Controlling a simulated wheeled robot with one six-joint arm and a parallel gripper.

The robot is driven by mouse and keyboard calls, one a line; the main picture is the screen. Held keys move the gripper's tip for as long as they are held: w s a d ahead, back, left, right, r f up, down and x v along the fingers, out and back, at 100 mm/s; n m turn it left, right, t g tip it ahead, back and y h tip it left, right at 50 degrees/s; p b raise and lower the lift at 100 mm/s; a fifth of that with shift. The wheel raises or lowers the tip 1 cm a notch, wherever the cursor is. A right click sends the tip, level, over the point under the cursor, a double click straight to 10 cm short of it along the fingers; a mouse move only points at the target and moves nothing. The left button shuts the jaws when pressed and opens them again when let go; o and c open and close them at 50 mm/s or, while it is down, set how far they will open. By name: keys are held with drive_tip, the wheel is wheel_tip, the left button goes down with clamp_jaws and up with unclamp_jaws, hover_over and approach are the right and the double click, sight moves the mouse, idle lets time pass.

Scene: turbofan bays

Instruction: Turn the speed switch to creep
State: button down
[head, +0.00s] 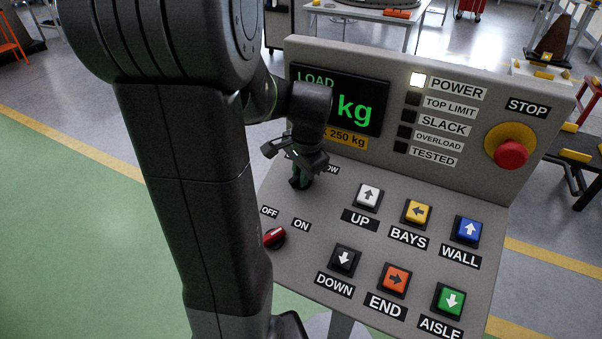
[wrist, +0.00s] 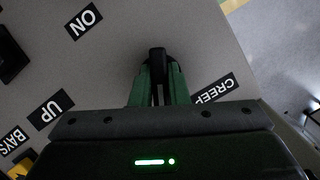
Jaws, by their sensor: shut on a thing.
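The speed switch is a small black knob (wrist: 157,55) on the grey sloped panel. My gripper (wrist: 158,90) has its green fingers closed on either side of the knob in the wrist view. The "CREEP" label (wrist: 215,91) lies beside the right finger, partly covered by my gripper. In the head view my gripper (head: 301,181) is down at the panel, left of a partly hidden label ending in "OW" (head: 331,170). My gripper hides most of the switch there. I cannot tell which way the knob points.
A red-topped OFF/ON switch (head: 274,238) is nearby at the panel's left. The white UP button (head: 368,196) and several other coloured buttons lie to the right. The red STOP button (head: 511,154) and the load display (head: 340,100) are on the upright part behind.

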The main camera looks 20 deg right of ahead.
drive_tip(key=n+g, duration=0.1)
drive_tip(key=n, duration=0.4)
drive_tip(key=shift+w+n+g+h, duration=0.1)
drive_tip(key=shift+n+g+h, duration=0.3)
drive_tip(key=n+h, duration=0.1)
drive_tip(key=n, duration=0.2)
drive_tip(key=n+g, duration=0.1)
drive_tip(key=n, duration=0.1)
drive_tip(key=shift+a+n+h, duration=0.1)
drive_tip(key=shift+n+h, duration=0.3)
drive_tip(key=c, duration=1.4)
unclamp_jaws()
drive_tip(key=shift+r, duration=0.1)
drive_tip(key=b+v, duration=0.1)
drive_tip(key=v, duration=1.2)
drive_tip(key=shift+w+a+r, duration=0.2)
drive_tip(key=shift+a+r, duration=0.05)
drive_tip(key=shift+r, duration=0.05)
